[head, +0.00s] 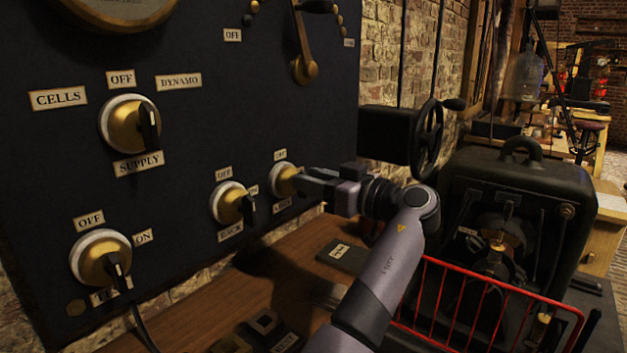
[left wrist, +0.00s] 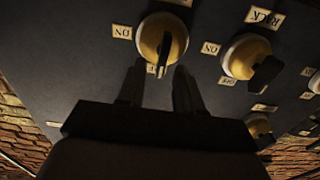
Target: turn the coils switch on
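The coils switch (head: 284,179) is the brass knob with a white rim at the panel's lower right. Its lower label is partly covered in the head view. In the left wrist view, which is upside down, it is the knob (left wrist: 162,40) with an ON label (left wrist: 122,31) at its left; its dark handle points down the picture, toward a partly hidden label. My left gripper (head: 305,180) is right at the knob. In the left wrist view, its fingers (left wrist: 157,78) are apart, one on each side below the handle, with nothing clearly gripped. My right gripper is not in view.
The rack switch (head: 228,203) is close on the left of the coils switch. The supply switch (head: 130,123) and another knob (head: 100,257) are farther left. A wooden bench (head: 215,305) lies below the panel. A dark machine (head: 515,215) with a red guard (head: 480,305) stands at right.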

